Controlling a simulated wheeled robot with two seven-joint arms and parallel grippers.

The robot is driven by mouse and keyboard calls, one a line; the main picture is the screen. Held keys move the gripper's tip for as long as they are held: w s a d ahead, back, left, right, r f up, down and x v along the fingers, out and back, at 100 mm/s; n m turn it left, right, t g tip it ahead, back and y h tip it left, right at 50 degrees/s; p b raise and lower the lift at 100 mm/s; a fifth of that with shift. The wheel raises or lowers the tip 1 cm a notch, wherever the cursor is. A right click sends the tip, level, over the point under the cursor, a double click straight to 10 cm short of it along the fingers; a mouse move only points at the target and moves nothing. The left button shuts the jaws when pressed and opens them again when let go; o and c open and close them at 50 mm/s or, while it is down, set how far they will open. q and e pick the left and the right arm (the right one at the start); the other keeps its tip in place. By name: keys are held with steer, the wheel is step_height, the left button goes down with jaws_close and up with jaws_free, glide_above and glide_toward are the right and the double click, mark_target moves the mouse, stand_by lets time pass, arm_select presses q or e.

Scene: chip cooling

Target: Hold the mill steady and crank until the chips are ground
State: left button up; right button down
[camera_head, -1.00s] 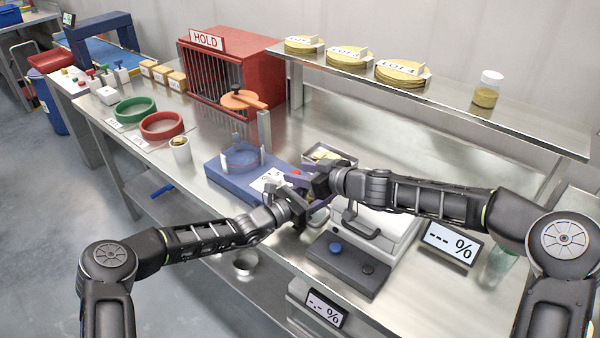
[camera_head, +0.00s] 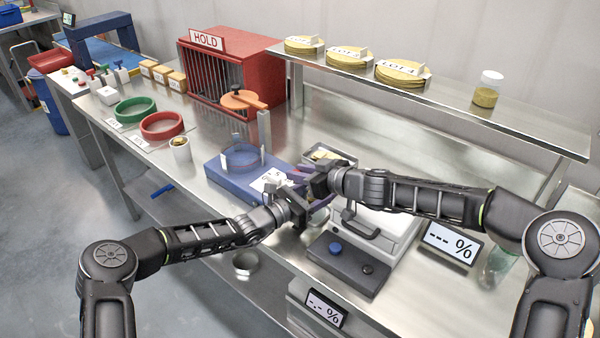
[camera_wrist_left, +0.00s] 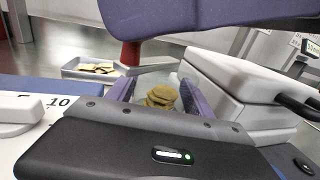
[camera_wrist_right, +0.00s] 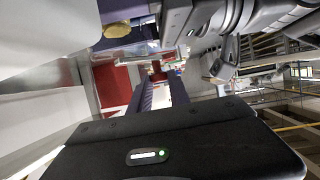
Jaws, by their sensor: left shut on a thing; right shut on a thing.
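The mill is largely hidden behind my grippers in the head view. In the left wrist view yellow chips (camera_wrist_left: 162,97) show between the fingers of my left gripper (camera_wrist_left: 160,88), seemingly through the mill's clear wall. That gripper (camera_head: 316,202) is shut around the mill body. Above it a purple part (camera_wrist_left: 220,18) and a red post (camera_wrist_left: 131,54) cross the view; I cannot tell which piece each belongs to. My right gripper (camera_head: 303,174) is shut close above and beside the left, seemingly on the crank. Its purple fingers (camera_wrist_right: 158,85) show in the right wrist view; the grip itself is unclear.
A blue stand with a ring (camera_head: 240,158) lies left of the grippers, and a small tray of chips (camera_head: 325,155) lies behind. A lidded white device (camera_head: 385,235) and a percent display (camera_head: 451,242) stand to the right. A red HOLD cage (camera_head: 225,75) stands at the back.

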steer(key=shift+f, duration=0.15)
steer(key=shift+w+a+f+m+t+h, duration=0.1)
steer(key=shift+m+t+h, duration=0.2)
steer(key=shift+m+h, duration=0.2)
steer(key=shift+w+a+f+m+t+h, duration=0.1)
steer(key=shift+m+t+h, duration=0.2)
steer(key=shift+m+h, duration=0.15)
steer(key=shift+w+a+r+m+t+h, duration=0.1)
steer(key=shift+w+m+t+h, duration=0.1)
steer(key=shift+m+t+h, duration=0.25)
steer(key=shift+w+r+m+t+h, duration=0.15)
steer(key=shift+m+t+h, duration=0.1)
steer(key=shift+m+h, duration=0.3)
steer(key=shift+w+d+m+h, duration=0.4)
steer(key=shift+w+m+h, duration=0.2)
steer(key=shift+m+h, duration=1.5)
steer(key=shift+w+d+m+h, duration=0.35)
steer(key=shift+w+m+h, duration=0.3)
steer(key=shift+m+h, duration=1.4)
steer(key=shift+w+d+m+h, duration=0.4)
steer(key=shift+w+m+h, duration=0.2)
steer(key=shift+m+h, duration=1.45)
steer(key=shift+n+h, duration=0.25)
steer(key=shift+n, duration=0.1)
